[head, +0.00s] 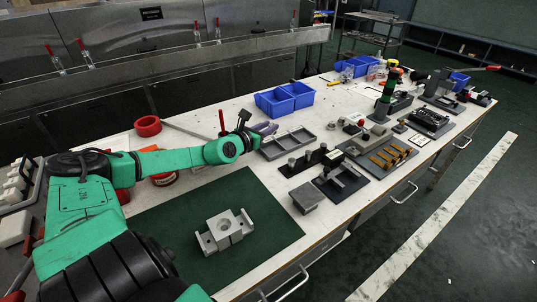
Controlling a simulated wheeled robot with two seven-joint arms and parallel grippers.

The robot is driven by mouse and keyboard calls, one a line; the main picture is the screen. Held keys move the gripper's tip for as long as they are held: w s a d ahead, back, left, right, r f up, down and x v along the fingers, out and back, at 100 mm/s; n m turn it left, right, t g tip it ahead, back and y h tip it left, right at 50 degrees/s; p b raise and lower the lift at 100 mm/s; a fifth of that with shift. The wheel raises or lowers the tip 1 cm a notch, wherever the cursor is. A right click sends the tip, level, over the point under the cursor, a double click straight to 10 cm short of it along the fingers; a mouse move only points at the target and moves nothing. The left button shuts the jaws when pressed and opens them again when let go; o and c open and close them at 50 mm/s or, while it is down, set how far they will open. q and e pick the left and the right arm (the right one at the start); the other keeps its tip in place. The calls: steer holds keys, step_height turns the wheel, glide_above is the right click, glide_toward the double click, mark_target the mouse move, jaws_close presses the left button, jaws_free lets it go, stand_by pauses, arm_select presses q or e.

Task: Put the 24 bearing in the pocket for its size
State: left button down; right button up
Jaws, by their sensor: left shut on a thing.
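My left arm reaches in from the left, over the green mat. My left gripper (264,128) is at the far side of the mat, beside the grey tray (288,143). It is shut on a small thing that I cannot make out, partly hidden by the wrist. I cannot read a size mark on any bearing. A grey metal block with a round hole (224,229) sits on the mat, nearer than the gripper. A dark stand with upright round posts (308,160) is right of the tray. I cannot tell which pocket is for 24. My right gripper is not in view.
The green mat (270,205) is mostly clear. Blue bins (284,99) stand behind the tray. A grey block (306,197) and a fixture with orange-brown bars (390,157) are to the right. Several more fixtures fill the far bench.

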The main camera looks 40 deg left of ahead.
mark_target(268, 154)
arm_select(q)
step_height(268, 154, down, 8)
steer(key=b, duration=0.3)
steer(key=shift+f, duration=0.3)
steer(key=c, duration=0.6)
jaws_free()
steer(key=shift+r, duration=0.1)
steer(key=shift+c, duration=0.2)
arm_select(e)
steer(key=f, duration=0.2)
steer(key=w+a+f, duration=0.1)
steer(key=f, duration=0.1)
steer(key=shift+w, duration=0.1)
arm_select(q)
steer(key=shift+r, duration=0.1)
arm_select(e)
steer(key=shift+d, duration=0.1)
